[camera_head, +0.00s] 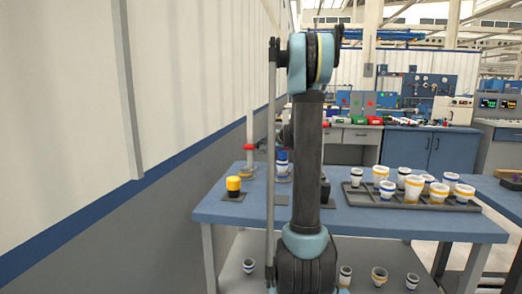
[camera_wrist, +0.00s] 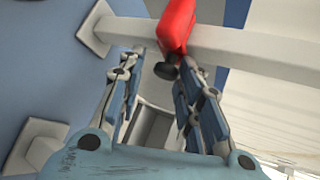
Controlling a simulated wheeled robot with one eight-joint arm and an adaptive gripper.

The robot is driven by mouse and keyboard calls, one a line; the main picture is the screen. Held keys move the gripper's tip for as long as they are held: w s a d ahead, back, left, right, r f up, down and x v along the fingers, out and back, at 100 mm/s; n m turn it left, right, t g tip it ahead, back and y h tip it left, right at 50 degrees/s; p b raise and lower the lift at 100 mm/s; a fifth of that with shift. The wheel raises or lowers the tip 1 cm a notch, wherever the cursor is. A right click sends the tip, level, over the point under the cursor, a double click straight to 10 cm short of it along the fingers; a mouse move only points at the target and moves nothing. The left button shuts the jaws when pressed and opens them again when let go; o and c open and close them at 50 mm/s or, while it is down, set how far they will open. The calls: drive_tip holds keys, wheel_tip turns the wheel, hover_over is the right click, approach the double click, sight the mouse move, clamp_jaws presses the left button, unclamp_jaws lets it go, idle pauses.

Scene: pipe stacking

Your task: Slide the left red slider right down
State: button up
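A red slider (camera_head: 249,147) sits low on a thin upright pole at the left end of the blue table in the head view. In the wrist view, a red slider (camera_wrist: 177,25) with a dark knob (camera_wrist: 166,71) sits around a pale square post. I cannot tell whether it is the same one. My gripper (camera_wrist: 163,62) is open around the knob area, its fingers apart on either side and the right finger very close to the knob. I cannot tell if they touch. In the head view my arm hides the gripper and part of the poles.
A wall (camera_head: 70,130) rises close on the left. A second base plate (camera_wrist: 36,143) shows in the wrist view.

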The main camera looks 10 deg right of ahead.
drive_tip(key=v, duration=1.2)
idle(0.4)
